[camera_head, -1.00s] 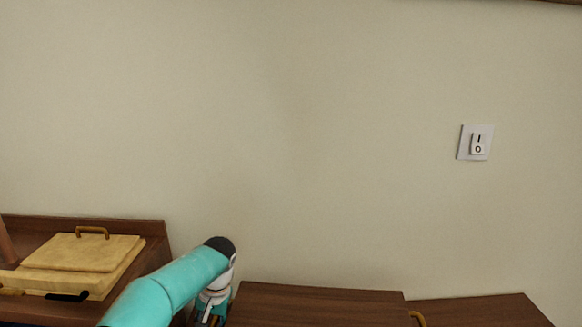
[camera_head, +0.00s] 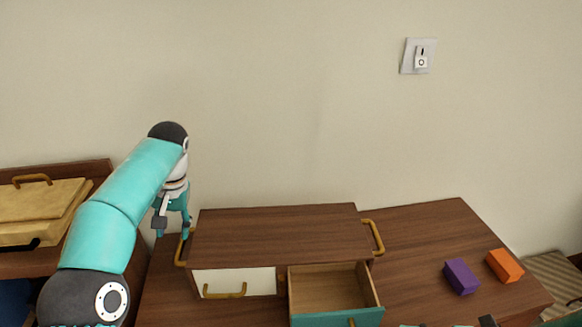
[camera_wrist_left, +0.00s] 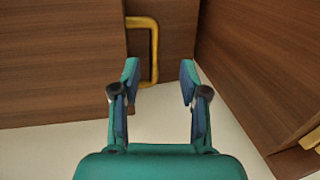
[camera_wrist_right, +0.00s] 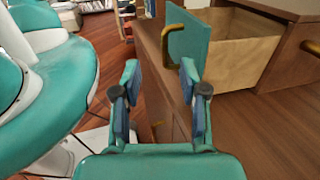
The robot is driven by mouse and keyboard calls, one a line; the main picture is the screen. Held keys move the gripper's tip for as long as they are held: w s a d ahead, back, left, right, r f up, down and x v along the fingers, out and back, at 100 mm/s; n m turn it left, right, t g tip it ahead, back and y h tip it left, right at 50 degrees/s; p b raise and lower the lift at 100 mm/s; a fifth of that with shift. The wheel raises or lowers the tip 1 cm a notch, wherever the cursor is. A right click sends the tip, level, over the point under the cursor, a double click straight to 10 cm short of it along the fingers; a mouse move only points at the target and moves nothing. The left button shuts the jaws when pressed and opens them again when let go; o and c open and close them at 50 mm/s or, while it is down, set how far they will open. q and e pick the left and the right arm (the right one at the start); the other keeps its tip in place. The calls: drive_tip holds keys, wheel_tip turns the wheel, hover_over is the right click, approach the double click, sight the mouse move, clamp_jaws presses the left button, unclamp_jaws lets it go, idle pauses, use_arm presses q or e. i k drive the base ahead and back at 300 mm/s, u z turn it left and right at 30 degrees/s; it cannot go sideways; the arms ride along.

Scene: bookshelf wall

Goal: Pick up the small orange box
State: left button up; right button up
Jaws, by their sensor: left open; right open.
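The small orange box (camera_head: 504,265) lies on the right part of the brown desk top, just right of a purple box (camera_head: 461,277). My left gripper (camera_head: 172,225) is open and empty beside the left end of the small cabinet, far from the orange box. In the left wrist view its open fingers (camera_wrist_left: 159,70) point toward a brass handle. My right gripper (camera_wrist_right: 159,72) is open and empty in the right wrist view, near the teal front of an open drawer. The orange box is not seen in either wrist view.
The small cabinet (camera_head: 275,234) has an open, seemingly empty drawer (camera_head: 338,290), a shut white drawer (camera_head: 240,277) and brass side handles. A yellow lidded box (camera_head: 38,215) stands on the left. A switch (camera_head: 419,57) is on the wall. Desk top between cabinet and purple box is clear.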

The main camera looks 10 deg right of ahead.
sight(504, 267)
drive_tip(key=k, duration=1)
